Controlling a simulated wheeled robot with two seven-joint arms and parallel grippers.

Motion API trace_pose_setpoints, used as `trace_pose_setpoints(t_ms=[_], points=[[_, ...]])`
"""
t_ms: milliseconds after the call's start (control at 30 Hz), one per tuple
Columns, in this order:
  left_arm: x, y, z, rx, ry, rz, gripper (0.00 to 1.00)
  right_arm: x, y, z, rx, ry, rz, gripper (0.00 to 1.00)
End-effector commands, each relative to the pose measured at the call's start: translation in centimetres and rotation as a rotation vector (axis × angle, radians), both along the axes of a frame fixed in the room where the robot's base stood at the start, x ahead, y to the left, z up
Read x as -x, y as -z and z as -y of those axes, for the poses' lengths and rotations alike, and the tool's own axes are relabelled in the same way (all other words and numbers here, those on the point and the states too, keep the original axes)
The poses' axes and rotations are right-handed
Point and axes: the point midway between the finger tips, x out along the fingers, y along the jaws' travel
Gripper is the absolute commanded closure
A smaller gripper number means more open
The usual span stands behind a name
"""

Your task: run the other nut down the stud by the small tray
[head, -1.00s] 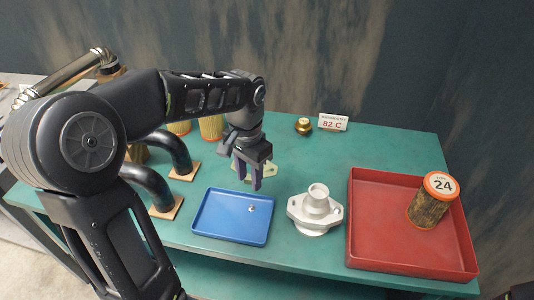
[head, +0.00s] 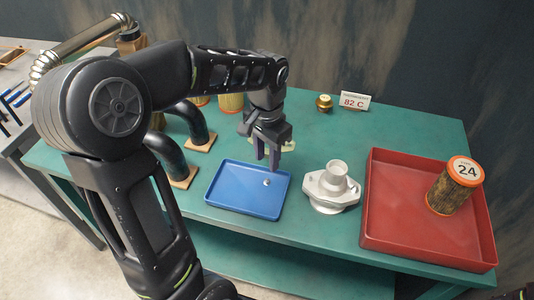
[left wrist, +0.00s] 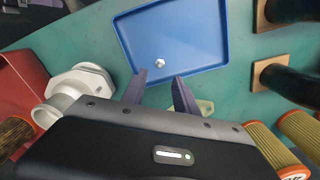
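A blue small tray (head: 225,200) lies on the green bench. One small silvery nut (head: 267,182) sits inside it, and the nut also shows in the left wrist view (left wrist: 160,62). My left gripper (head: 267,163) points down over the tray's back edge, its fingers apart and empty. In the left wrist view the fingertips (left wrist: 160,77) frame a gap just short of the nut. A pale yellow-green part (left wrist: 205,107) lies behind the fingers, partly hidden. A white flanged housing (head: 328,190) stands right of the tray. I cannot make out a stud clearly.
A red tray (head: 400,240) with an orange-topped filter (head: 452,190) is at the right. Black curved pipes (head: 170,158) stand on wooden blocks at the left. A brass part (head: 324,103) and an 82 C sign (head: 354,101) are at the back.

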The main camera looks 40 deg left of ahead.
Motion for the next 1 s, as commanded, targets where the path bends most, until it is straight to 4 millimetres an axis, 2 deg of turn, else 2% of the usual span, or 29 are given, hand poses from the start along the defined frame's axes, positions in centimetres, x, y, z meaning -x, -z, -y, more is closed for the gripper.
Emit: trace_pose_setpoints(t_ms=[33, 500, 700, 1000], points=[[0.0, 1.1, 0.0, 0.0, 0.0, -0.001, 0.64, 0.0, 0.9, 0.0, -0.001, -0.001, 0.001, 0.34], [0.0, 6.0, 0.0, 0.0, 0.0, -0.001, 0.64, -0.2, 4.5, -0.1, -0.003, -0.001, 0.006, 0.34], [0.0, 7.3, 0.0, 0.0, 0.0, 0.0, 0.64, -0.2, 5.3, -0.1, -0.003, -0.001, 0.007, 0.34], [0.0, 7.6, 0.0, 0.0, 0.0, 0.0, 0.64, -0.2, 5.5, -0.1, -0.003, 0.0, 0.008, 0.34]])
